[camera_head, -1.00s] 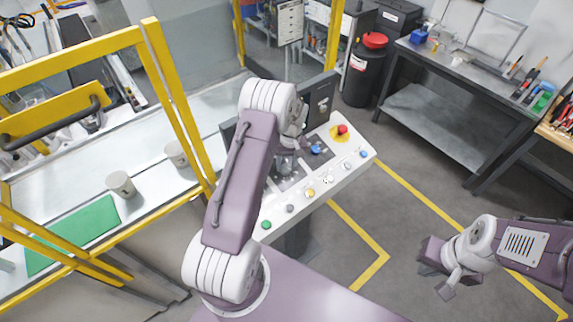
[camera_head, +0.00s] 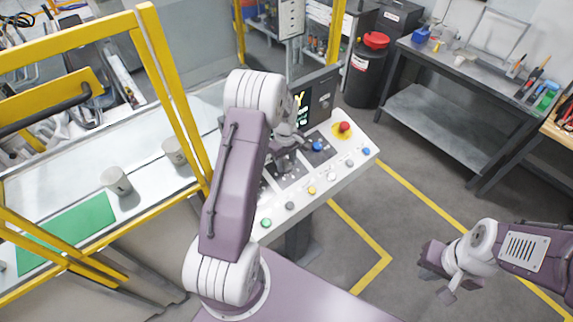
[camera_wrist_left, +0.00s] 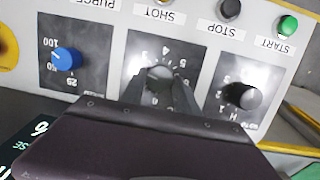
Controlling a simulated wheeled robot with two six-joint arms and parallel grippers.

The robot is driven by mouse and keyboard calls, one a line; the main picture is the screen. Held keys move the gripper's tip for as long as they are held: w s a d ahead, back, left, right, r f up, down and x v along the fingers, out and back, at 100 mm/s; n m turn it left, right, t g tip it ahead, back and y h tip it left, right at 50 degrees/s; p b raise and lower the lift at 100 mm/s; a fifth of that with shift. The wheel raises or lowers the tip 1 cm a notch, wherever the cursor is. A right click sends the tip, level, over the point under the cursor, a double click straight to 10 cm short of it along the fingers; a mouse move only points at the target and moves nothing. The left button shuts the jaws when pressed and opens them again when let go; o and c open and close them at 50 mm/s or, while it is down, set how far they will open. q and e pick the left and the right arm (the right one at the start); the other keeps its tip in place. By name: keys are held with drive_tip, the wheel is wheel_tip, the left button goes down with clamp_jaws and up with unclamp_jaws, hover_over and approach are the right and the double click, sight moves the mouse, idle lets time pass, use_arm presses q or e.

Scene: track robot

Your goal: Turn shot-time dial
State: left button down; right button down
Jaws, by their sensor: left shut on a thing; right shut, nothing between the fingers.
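The control panel (camera_head: 335,178) is a white sloped console with dials and a row of buttons. In the left wrist view, the panel appears upside down, and my left gripper (camera_wrist_left: 160,80) is shut on the grey middle dial (camera_wrist_left: 160,72). This dial sits on a dark plate with a numbered scale, partly hidden by the fingers. A blue dial (camera_wrist_left: 67,58) is to its left and a black-and-grey dial (camera_wrist_left: 243,95) to its right. In the head view my left gripper (camera_head: 284,152) is over the panel, mostly hiding the middle dial. My right gripper (camera_head: 437,279) is shut and empty above the floor.
A red emergency button (camera_head: 344,127) is at the panel's far right corner. A dark screen (camera_head: 315,98) stands behind the dials. A yellow guard frame (camera_head: 170,95) and two cups (camera_head: 116,181) are left.

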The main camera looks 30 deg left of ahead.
sight(284, 177)
use_arm(q)
drive_tip(key=n+t+b, duration=0.1)
drive_tip(key=n+b, duration=0.1)
drive_tip(key=n, duration=0.3)
drive_tip(key=shift+s+f, duration=0.1)
drive_tip(key=shift+s, duration=0.05)
drive_tip(key=n+t+b, duration=0.1)
drive_tip(key=n+b, duration=0.1)
drive_tip(key=n, duration=0.3)
drive_tip(key=shift+s+d+n+y, duration=0.1)
drive_tip(key=shift+n+y, duration=0.3)
drive_tip(key=c, duration=0.9)
unclamp_jaws()
drive_tip(key=shift+r, duration=0.45)
drive_tip(key=b+v, duration=0.1)
drive_tip(key=v, duration=0.7)
drive_tip(key=shift+s+b, duration=0.25)
drive_tip(key=shift+b, duration=0.1)
